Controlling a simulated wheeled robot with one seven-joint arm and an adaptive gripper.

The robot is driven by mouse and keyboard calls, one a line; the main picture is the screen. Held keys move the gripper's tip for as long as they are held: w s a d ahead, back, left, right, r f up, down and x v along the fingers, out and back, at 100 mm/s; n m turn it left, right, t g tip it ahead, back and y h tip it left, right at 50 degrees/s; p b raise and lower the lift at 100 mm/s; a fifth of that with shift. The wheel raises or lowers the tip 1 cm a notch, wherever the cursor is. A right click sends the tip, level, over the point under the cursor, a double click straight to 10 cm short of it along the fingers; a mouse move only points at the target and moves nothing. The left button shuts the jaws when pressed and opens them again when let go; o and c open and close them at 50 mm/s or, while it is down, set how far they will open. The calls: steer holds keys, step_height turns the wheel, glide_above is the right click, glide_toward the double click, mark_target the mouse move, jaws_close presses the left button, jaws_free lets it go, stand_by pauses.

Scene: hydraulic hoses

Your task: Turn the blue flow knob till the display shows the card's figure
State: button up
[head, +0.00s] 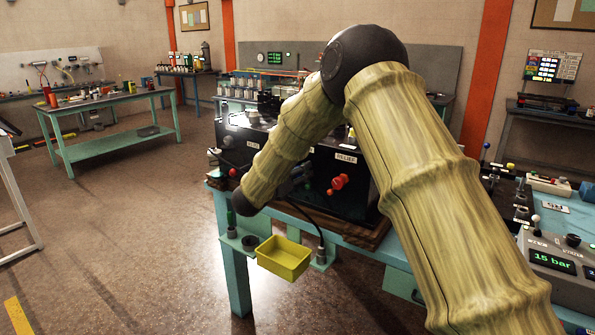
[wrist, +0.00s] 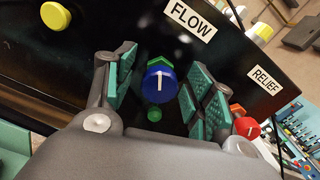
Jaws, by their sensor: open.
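In the wrist view the blue flow knob (wrist: 161,84) sits on a black panel below the FLOW label (wrist: 188,18). Its white mark points roughly up, and a green part shows behind it. My gripper (wrist: 160,70) is open, with a green-padded finger on each side of the knob and a visible gap at both sides. The knob and gripper are hidden behind my arm in the head view. A display (head: 553,262) at the right reads 15 bar. A small white card (head: 554,207) lies behind it; its figure is too small to read surely.
A red RELIEF knob (wrist: 246,128) is close to the right finger; it also shows in the head view (head: 339,182). A yellow knob (wrist: 54,15) is at upper left. A yellow tray (head: 284,258) hangs at the bench front. Open floor lies to the left.

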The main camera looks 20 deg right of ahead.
steer(key=c, duration=1)
steer(key=shift+f+m+b, duration=0.2)
steer(key=shift+m+b, duration=0.1)
steer(key=shift+b, duration=0.75)
